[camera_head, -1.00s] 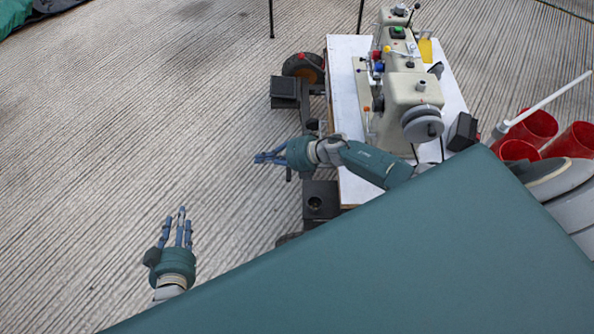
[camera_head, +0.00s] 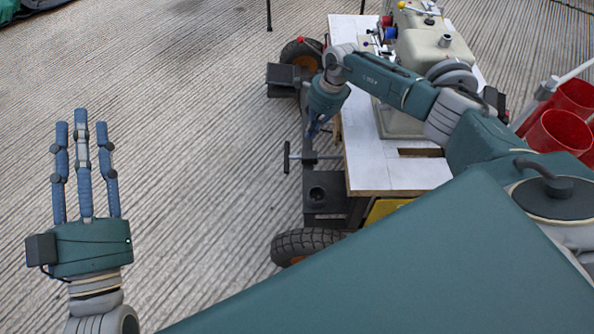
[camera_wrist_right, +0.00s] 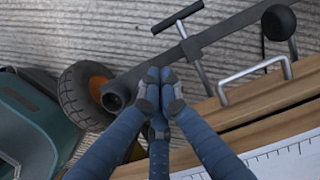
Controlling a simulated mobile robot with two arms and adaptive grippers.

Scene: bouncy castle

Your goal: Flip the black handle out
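A black T-shaped handle (camera_head: 287,157) sticks out from the left side of the wheeled cart in the head view. In the right wrist view its crossbar (camera_wrist_right: 178,17) is at the top, beyond my fingertips. My right gripper (camera_head: 312,131) points down beside the cart's left edge, just above and right of the handle. In the wrist view the right gripper's fingertips (camera_wrist_right: 160,82) are drawn together, with nothing seen between them and apart from the crossbar. My left gripper (camera_head: 82,118) is open and empty over the floor at the left, its fingers stretched out.
The cart's white top (camera_head: 385,170) carries a sewing machine (camera_head: 432,38). A black wheel (camera_head: 302,245) and a dark frame lie along its left side. A silver bar handle (camera_wrist_right: 255,72) is close right of my fingertips. Red buckets (camera_head: 560,132) stand right. Floor at left is clear.

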